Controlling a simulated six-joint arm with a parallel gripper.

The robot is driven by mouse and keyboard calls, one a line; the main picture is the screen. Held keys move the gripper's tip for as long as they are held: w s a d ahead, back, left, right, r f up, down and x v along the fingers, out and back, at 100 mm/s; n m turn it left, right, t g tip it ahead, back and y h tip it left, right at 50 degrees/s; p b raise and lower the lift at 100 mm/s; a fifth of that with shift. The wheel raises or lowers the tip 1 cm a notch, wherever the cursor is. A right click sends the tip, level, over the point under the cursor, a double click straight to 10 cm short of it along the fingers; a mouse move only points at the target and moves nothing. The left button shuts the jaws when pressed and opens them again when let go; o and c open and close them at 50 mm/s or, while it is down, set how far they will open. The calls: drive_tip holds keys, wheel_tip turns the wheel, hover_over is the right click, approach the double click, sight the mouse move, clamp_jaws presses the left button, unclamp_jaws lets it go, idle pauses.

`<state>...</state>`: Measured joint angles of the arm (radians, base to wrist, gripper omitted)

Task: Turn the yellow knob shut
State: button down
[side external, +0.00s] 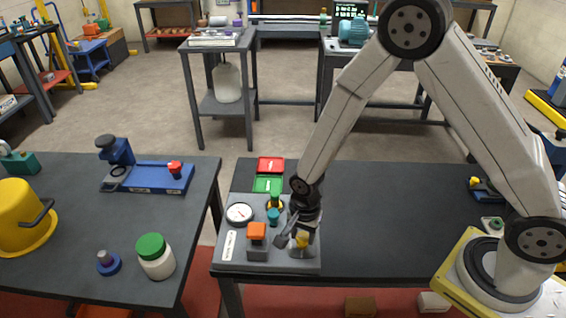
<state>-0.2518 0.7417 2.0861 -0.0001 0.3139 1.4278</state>
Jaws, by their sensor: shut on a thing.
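The yellow knob (303,241) stands on a pale round base at the front right of a grey panel (233,268). My gripper (299,238) reaches down over it from above and is shut on it. The fingers and wrist hide part of the knob, so its exact turn angle cannot be read.
On the panel, a dial gauge (240,213), an orange-topped block (257,236) and a teal knob (273,217) stand left of my gripper. Red (270,164) and green (267,184) trays lie behind. The dark table (400,230) is mostly clear to the right.

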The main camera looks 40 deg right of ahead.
sight(304, 236)
idle(0.4)
drive_tip(key=shift+c, duration=1)
unclamp_jaws()
drive_tip(key=shift+r, duration=0.2)
drive_tip(key=shift+r, duration=3.7)
drive_tip(key=shift+d, duration=0.1)
drive_tip(key=shift+s+d+r+n, duration=0.2)
drive_tip(key=shift+d+r+n, duration=0.1)
drive_tip(key=shift+r, duration=0.1)
drive_tip(key=s+d+r+n+t, duration=0.2)
drive_tip(key=s+d+r+n, duration=0.4)
drive_tip(key=n, duration=0.6)
drive_tip(key=shift+s+d+r+n+t, duration=0.35)
drive_tip(key=shift+s+d, duration=0.25)
drive_tip(key=shift+d, duration=0.6)
